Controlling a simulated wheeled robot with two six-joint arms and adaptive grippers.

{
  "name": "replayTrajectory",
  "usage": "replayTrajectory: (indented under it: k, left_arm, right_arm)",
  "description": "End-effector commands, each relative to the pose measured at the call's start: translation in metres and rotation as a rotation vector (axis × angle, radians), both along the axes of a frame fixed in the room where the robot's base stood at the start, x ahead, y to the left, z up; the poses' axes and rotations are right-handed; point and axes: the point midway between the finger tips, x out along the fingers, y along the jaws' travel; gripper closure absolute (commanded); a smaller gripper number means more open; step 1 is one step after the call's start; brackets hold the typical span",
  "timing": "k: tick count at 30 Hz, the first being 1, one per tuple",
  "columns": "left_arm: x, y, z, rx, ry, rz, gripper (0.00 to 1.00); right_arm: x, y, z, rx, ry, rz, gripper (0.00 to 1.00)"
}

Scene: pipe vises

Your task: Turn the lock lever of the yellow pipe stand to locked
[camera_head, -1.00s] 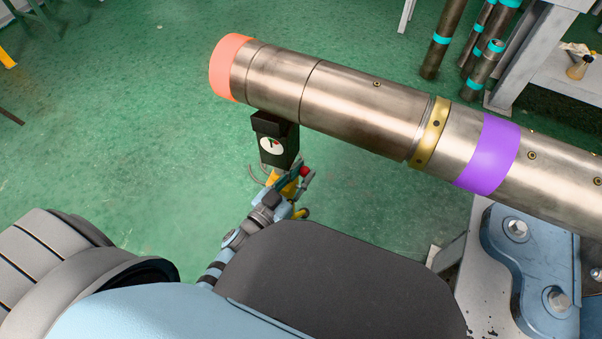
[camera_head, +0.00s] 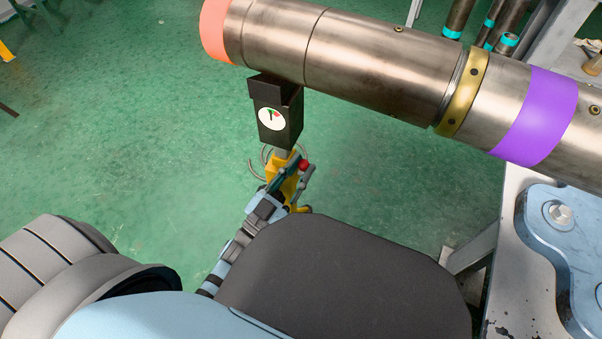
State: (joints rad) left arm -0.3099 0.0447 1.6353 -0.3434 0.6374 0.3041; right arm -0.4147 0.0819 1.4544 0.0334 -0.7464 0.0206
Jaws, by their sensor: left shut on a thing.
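The yellow pipe stand (camera_head: 284,187) stands on the green floor, partly hidden behind my arm. Its black head (camera_head: 278,110), with a round white dial (camera_head: 271,118), sits under the left end of the large metal pipe (camera_head: 360,62). A small red knob (camera_head: 303,165), which looks like the end of the lock lever, shows at the stand's right side. My left gripper (camera_head: 294,178) is at the knob and lever, shut on the lever as far as I can see. The fingertips are small and partly hidden against the stand. My right gripper is not in view.
The pipe has an orange end band, a gold ring (camera_head: 463,92) and a purple band (camera_head: 537,116). A blue vise part (camera_head: 565,215) sits on a grey bench at the right. Several dark pipes with teal bands stand at the top right. The floor left of the stand is clear.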

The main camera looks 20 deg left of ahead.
Motion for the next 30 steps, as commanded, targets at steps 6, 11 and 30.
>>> replayTrajectory:
  k: [6, 11, 30]
  left_arm:
    - [-0.002, 0.000, -0.001, 0.001, -0.014, 0.002, 1.00]
    - [-0.002, 0.001, -0.001, 0.001, -0.013, 0.002, 1.00]
    - [-0.028, 0.007, -0.011, 0.003, -0.009, 0.001, 0.59]
  right_arm:
    - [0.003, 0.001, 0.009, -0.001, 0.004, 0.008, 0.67]
    - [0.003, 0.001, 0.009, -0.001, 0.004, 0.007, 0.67]
    - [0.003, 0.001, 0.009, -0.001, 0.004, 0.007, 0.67]
